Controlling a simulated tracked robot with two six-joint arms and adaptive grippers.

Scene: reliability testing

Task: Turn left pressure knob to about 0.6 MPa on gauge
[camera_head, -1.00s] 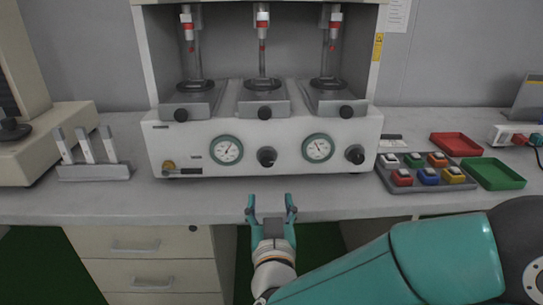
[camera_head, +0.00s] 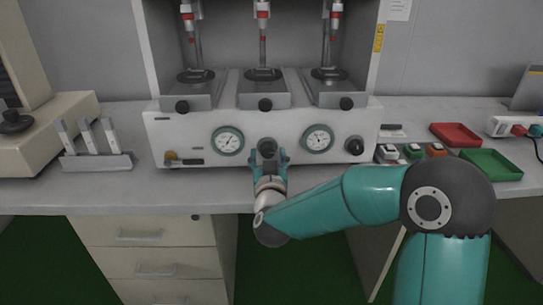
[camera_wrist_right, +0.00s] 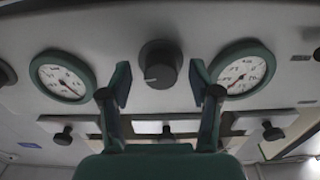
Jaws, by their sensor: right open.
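The left pressure knob (camera_wrist_right: 159,65) is dark and round, on the white front panel (camera_head: 190,128). In the wrist view, which looks upside down, it sits just beyond and between the fingers of my right gripper (camera_wrist_right: 163,88). That gripper is open, with clear gaps to the knob. In the head view my right gripper (camera_head: 269,156) is in front of the knob and largely hides it. The left gauge (camera_head: 228,140) has a white dial and green rim; it also shows at right in the wrist view (camera_wrist_right: 243,70). Its reading is too small to tell. My left gripper is out of view.
The right gauge (camera_head: 318,138) and right knob (camera_head: 355,145) are beside my gripper. Small black knobs (camera_head: 265,104) project above the panel. My right arm partly covers the button block (camera_head: 436,150) near red (camera_head: 456,134) and green (camera_head: 492,165) trays. A rack (camera_head: 97,162) stands left.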

